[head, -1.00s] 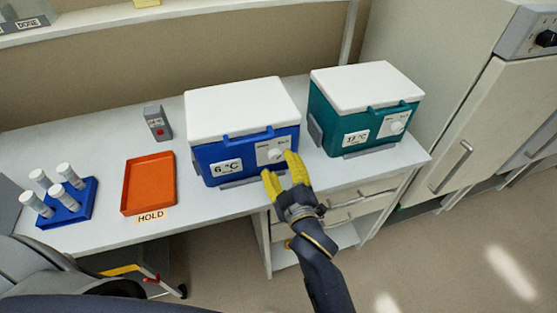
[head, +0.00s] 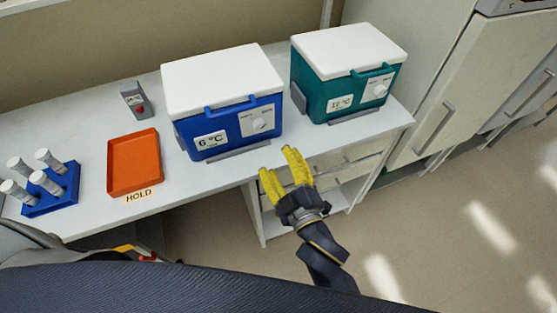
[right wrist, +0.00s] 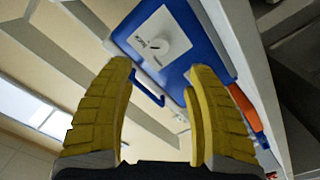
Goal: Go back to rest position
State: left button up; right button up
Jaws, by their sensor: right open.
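My right gripper (head: 279,173) is open and empty, with yellow fingers, in front of the bench's front edge and below the blue cooler box. It also shows in the right wrist view (right wrist: 160,80), its two fingers apart with nothing between them. The blue cooler box (head: 228,127) has a white lid, a "6 °C" label and a dial panel (head: 258,121). Its white dial (right wrist: 153,47) shows beyond the fingers in the right wrist view. My left gripper is not in view.
The white bench (head: 215,181) bears a teal cooler box (head: 345,95) labelled 12 °C, an orange tray (head: 134,162) marked HOLD, a blue rack (head: 52,195) with several white-capped tubes, and a grey device (head: 136,100). Cabinets (head: 450,105) stand at right. Open floor (head: 430,225) lies at front right.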

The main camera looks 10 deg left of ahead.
jog(key=w+d+f+m+g+h, duration=0.1)
jog(key=d+f+m+g+h, duration=0.15)
jog(key=f, duration=1.35)
jog(key=w+d+f+m+g+h, duration=0.15)
jog(key=d+f, duration=0.25)
jog(key=f, duration=1.2)
jog(key=s+d+f+m+g+h, duration=0.1)
jog(key=s+d+f, duration=0.2)
jog(key=f, duration=0.4)
jog(key=s+d+f+g+h, duration=0.1)
jog(key=s+d+f, duration=0.2)
jog(key=f, duration=0.4)
jog(key=s+d+f+m+g+h, duration=0.1)
jog(key=s+d+f+m+g, duration=0.1)
jog(key=s+d+f, duration=0.4)
jog(key=s+d+f+m+g+h, duration=0.1)
jog(key=s+d+f, duration=0.4)
jog(key=f, duration=0.4)
jog(key=s+d+f+m+g+h, duration=0.1)
jog(key=s+d+f, duration=0.3)
jog(key=s, duration=0.7)
jog(key=s+d+f+m+g, duration=0.2)
jog(key=s+d, duration=0.4)
jog(key=s, duration=0.5)
notch_tip(320, 180, down, 3)
jog(key=shift+s+r+m+g+h, duration=0.1)
jog(key=shift+s+m+g+h, duration=0.25)
jog(key=shift+g, duration=0.45)
